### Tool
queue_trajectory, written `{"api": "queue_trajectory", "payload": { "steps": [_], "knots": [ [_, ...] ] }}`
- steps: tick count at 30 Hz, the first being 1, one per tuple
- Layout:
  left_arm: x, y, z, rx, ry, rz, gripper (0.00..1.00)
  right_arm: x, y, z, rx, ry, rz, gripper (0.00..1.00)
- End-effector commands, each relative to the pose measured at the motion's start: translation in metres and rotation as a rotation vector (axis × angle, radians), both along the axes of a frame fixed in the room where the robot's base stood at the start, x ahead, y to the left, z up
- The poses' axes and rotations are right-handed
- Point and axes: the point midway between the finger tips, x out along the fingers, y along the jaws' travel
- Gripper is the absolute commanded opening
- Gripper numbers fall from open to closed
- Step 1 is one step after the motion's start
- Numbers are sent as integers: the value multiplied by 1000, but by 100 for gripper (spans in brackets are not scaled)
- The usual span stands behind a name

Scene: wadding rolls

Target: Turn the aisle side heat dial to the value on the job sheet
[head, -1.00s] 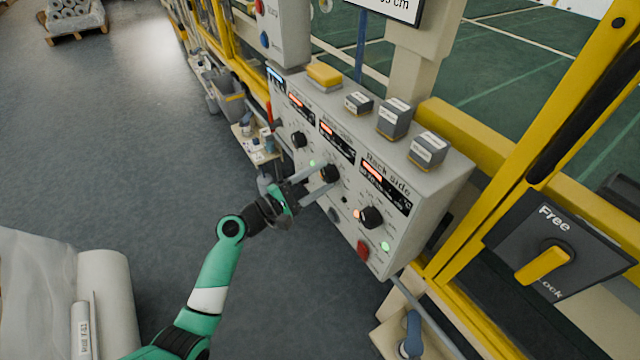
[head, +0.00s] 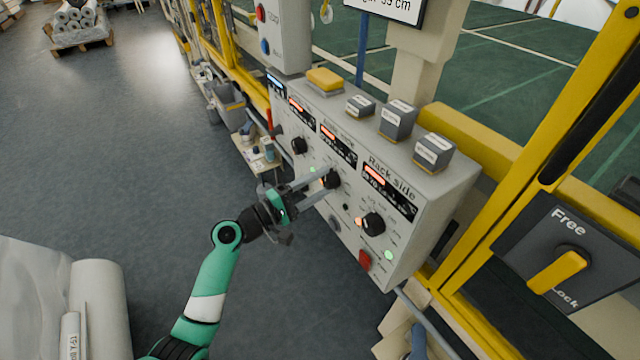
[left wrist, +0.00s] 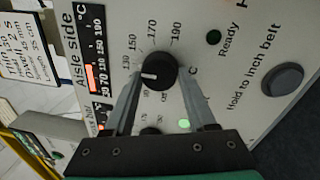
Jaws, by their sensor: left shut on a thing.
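The aisle side heat dial is a round black knob (left wrist: 157,72) with a white pointer line. The line points left, close to the 130 mark on the printed scale. In the head view it is the middle dial (head: 332,181) on the grey control panel (head: 440,215). My left gripper (head: 326,184) is shut on this dial, one finger on each side of it; its fingers also flank the knob in the left wrist view (left wrist: 157,84). The "Aisle side" display (left wrist: 92,80) is lit red. My right gripper is not in view.
The rack side dial (head: 373,224) and a red button (head: 364,261) are to the right, another dial (head: 298,145) to the left. Labelled grey blocks (head: 397,120) stand on the panel top. A yellow-handled switch (head: 556,272) is at the right. Floor before the panel is clear.

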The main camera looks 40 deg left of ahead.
Motion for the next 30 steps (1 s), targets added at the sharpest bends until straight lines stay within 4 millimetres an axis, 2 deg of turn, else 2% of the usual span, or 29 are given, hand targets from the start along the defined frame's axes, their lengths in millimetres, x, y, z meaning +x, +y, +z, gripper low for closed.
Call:
{"api": "queue_trajectory", "payload": {
  "steps": [2,3,7,16,20,23,29,30],
  "knots": [
    [0,0,1,0,-2,0,1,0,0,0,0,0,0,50],
    [0,0,1,0,-2,0,62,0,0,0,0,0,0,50],
    [0,0,1,-1,-1,0,85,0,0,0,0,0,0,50],
    [-1,0,0,-2,0,0,86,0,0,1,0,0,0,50],
    [-11,3,0,-2,2,2,86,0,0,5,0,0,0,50],
    [-29,7,0,-4,2,4,86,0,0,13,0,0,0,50],
    [-84,18,-4,-5,3,6,86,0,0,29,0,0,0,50],
    [-91,19,1,-4,5,4,86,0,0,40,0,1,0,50]
  ]
}}
